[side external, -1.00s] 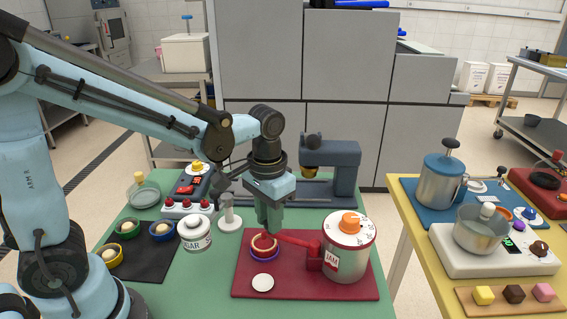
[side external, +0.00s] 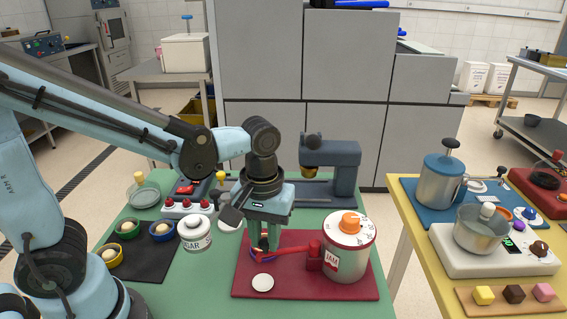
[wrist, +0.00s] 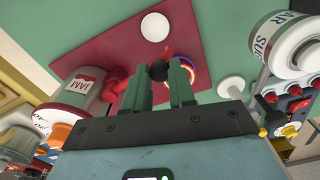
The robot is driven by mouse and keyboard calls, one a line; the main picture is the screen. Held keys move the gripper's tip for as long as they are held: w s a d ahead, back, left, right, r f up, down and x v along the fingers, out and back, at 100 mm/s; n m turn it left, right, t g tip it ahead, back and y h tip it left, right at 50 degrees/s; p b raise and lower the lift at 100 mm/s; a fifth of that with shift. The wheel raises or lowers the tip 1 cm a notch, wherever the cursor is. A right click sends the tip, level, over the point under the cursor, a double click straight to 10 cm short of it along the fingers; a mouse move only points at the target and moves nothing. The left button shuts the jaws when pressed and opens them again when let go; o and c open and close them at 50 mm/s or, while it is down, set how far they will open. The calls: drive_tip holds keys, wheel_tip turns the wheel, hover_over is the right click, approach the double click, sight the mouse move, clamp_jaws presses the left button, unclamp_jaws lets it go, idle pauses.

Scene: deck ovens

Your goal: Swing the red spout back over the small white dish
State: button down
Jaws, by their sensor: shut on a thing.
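The red spout (side external: 286,251) reaches left from the jam dispenser (side external: 345,262), a white drum with an orange knob. My gripper (side external: 264,246) is shut on the spout near its outer end. In the wrist view the spout (wrist: 167,54) shows between and beyond the fingers (wrist: 160,86). The small white dish (side external: 263,282) lies flat on the dark red board (side external: 305,289), in front of the spout and apart from it. It also shows in the wrist view (wrist: 155,27). The spout end is over or beside a purple-rimmed ring (wrist: 192,80), mostly hidden by my gripper.
A sugar shaker (side external: 195,233) stands left of the board, with a black mat (side external: 139,262) holding several ringed cups beyond it. A dark blue press (side external: 333,165) stands behind. The board's front part around the dish is clear.

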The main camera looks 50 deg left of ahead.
drive_tip(key=shift+s+d+n, duration=0.3)
drive_tip(key=shift+d+n, duration=0.25)
drive_tip(key=shift+n, duration=0.2)
drive_tip(key=shift+s+d+n, duration=0.25)
drive_tip(key=shift+d+n, duration=0.3)
drive_tip(key=shift+n, duration=0.2)
drive_tip(key=c, duration=0.9)
unclamp_jaws()
drive_tip(key=shift+c, duration=0.2)
wheel_tip(320, 180, up, 12)
drive_tip(key=a+f+m+t, duration=0.6)
drive_tip(key=a+m+t, duration=0.1)
drive_tip(key=a+m, duration=0.2)
drive_tip(key=shift+w+a+f, duration=0.25)
drive_tip(key=shift+w+a, duration=0.05)
drive_tip(key=shift+w, duration=0.1)
